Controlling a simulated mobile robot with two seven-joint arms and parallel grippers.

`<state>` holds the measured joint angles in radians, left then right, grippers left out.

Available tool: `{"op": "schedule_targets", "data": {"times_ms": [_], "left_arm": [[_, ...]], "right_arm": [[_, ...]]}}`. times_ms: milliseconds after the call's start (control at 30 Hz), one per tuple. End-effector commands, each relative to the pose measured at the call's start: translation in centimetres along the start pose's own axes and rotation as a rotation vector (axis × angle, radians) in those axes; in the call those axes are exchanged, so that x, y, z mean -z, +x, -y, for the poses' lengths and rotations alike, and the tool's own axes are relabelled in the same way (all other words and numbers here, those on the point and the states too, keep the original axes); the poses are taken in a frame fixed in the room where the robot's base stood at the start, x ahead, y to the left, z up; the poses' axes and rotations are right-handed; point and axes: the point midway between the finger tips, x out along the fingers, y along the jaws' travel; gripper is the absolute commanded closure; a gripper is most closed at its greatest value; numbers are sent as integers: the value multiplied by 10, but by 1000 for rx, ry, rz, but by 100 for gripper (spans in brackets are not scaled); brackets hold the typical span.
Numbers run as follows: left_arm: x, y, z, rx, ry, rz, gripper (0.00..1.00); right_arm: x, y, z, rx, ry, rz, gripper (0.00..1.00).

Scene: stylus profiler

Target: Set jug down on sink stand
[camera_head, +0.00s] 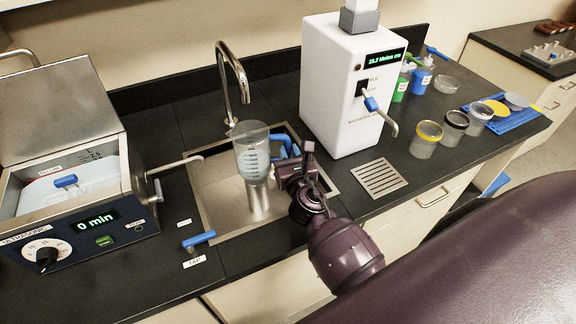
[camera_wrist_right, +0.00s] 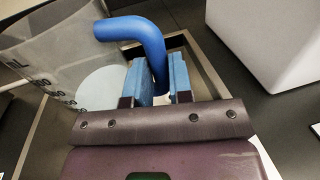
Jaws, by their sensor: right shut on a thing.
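The clear jug (camera_head: 252,158) with measuring marks and a blue handle (camera_head: 287,147) is over the sink, below the tap. My right gripper (camera_head: 290,160) is shut on the handle from the jug's right side. In the right wrist view, the blue handle (camera_wrist_right: 140,35) passes between the blue finger pads (camera_wrist_right: 160,80), and the jug's marked wall (camera_wrist_right: 40,65) is at left. The shiny cylindrical sink stand (camera_head: 260,203) is right under the jug. I cannot tell whether the jug's base touches it. My left gripper is not in view.
The sink (camera_head: 215,205) has a curved tap (camera_head: 235,75) behind it. An ultrasonic bath (camera_head: 75,170) stands left, and a white water dispenser (camera_head: 345,85) stands right. A drain grate (camera_head: 379,178) and several jars (camera_head: 427,140) are farther right. A blue tap lever (camera_head: 199,239) is at the front.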

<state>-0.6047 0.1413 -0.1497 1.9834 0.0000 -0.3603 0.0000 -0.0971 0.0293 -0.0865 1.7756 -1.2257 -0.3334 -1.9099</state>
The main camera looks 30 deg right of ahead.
Motion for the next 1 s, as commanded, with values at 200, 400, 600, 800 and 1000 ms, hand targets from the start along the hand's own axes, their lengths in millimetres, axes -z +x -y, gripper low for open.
{"op": "schedule_targets", "data": {"times_ms": [200,400,600,800,1000], "left_arm": [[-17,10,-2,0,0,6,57],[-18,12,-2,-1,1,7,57],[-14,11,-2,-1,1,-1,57],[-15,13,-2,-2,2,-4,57],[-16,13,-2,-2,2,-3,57]], "right_arm": [[29,0,0,1,1,-2,100],[34,0,0,0,1,-1,100],[33,0,0,0,1,-1,100],[36,0,0,1,0,-2,72],[36,0,0,0,0,-2,54]]}}
